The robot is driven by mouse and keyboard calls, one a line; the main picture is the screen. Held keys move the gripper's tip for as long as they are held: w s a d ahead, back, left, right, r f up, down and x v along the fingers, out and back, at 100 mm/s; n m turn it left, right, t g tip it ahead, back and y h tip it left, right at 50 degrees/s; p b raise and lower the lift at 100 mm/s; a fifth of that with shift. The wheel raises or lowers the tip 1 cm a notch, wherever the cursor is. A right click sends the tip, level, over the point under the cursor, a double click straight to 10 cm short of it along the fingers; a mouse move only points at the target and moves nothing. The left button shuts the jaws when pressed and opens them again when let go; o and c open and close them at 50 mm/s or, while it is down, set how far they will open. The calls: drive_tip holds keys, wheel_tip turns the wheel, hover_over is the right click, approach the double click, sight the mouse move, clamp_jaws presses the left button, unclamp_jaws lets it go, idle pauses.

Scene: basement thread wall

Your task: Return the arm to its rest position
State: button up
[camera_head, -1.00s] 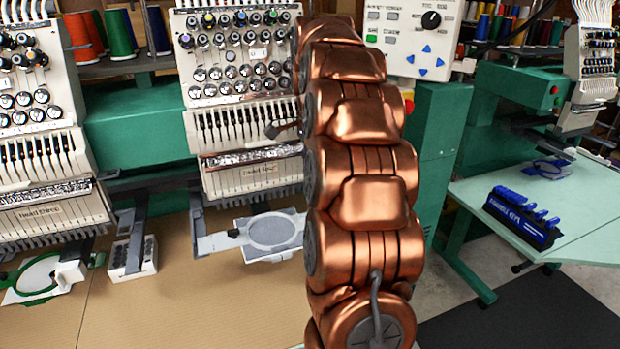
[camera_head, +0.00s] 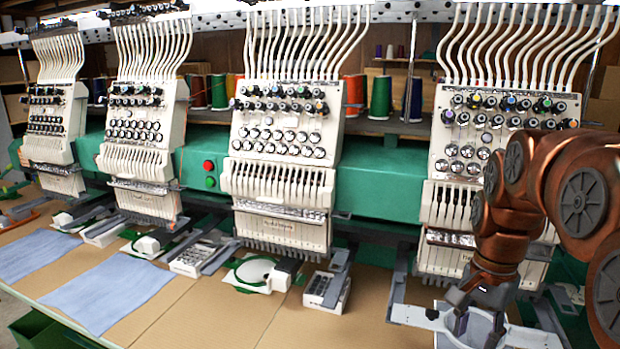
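My copper arm (camera_head: 580,205) fills the right side of the head view, bent over with its end pointing down. My dark grey gripper (camera_head: 478,318) is low at the right, in front of the rightmost embroidery head (camera_head: 495,125). Its fingers look apart, and I see nothing between them. It overlaps the pale hoop frame (camera_head: 408,315) behind it in the picture; I cannot tell whether they touch.
Several embroidery heads stand in a row, including one at centre (camera_head: 280,140). The tan table (camera_head: 215,315) holds blue cloths (camera_head: 118,292), a green-rimmed hoop (camera_head: 238,279) and small white boxes (camera_head: 325,292). Thread cones (camera_head: 381,98) stand behind. The table's front centre is clear.

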drive_tip(key=s+a+f+n, duration=0.4)
drive_tip(key=s+a+n, duration=0.2)
drive_tip(key=s, duration=0.3)
drive_tip(key=s+a+f+n+g, duration=0.1)
drive_tip(key=s+a+f+n, duration=0.4)
drive_tip(key=s, duration=0.5)
drive_tip(key=shift+a+n, duration=0.4)
drive_tip(key=shift+n, duration=0.1)
drive_tip(key=shift+f, duration=0.1)
